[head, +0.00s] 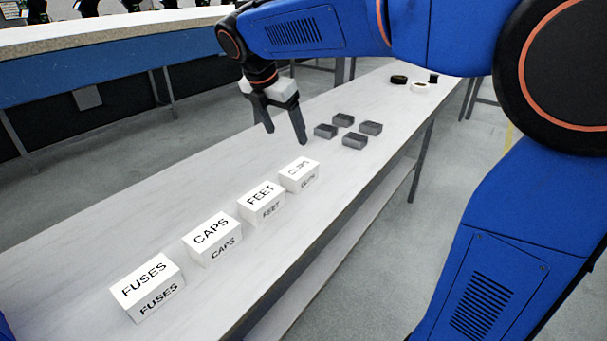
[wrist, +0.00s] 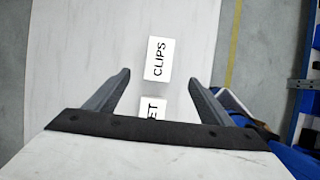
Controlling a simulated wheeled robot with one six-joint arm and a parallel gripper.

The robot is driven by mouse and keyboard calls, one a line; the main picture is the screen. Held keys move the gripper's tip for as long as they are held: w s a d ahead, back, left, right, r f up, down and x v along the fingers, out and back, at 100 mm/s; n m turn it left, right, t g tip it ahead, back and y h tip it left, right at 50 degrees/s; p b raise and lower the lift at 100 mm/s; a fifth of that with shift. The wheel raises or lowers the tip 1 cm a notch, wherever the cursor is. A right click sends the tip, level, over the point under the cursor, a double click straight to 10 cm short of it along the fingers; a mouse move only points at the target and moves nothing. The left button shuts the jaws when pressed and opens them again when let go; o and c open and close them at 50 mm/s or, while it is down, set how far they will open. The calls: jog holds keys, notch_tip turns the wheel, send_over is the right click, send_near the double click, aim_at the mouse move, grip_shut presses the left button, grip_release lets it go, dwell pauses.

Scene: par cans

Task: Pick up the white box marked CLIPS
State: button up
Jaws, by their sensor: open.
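The white box marked CLIPS (head: 299,173) stands on the long white table, at the far end of a row of white boxes. In the wrist view the CLIPS box (wrist: 159,60) lies ahead of and between the two fingers, apart from them. The gripper's two fingers (wrist: 158,80) also show spread apart in the wrist view.
White boxes marked FEET (head: 262,201), CAPS (head: 212,238) and FUSES (head: 147,287) continue the row toward the front left. Several dark grey blocks (head: 355,141) sit beyond the CLIPS box. Small round items (head: 419,87) lie farther along the table (head: 100,235). The table's left side is clear.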

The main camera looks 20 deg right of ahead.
aim_at(298, 168)
jog(key=x, duration=1.6)
jog(key=shift+a+f, duration=0.1)
jog(key=shift+f, duration=0.2)
jog(key=shift+f, duration=0.25)
jog(key=shift+c, duration=0.3)
jog(key=c, duration=1.2)
jog(key=shift+o, duration=0.2)
jog(key=shift+r, duration=0.15)
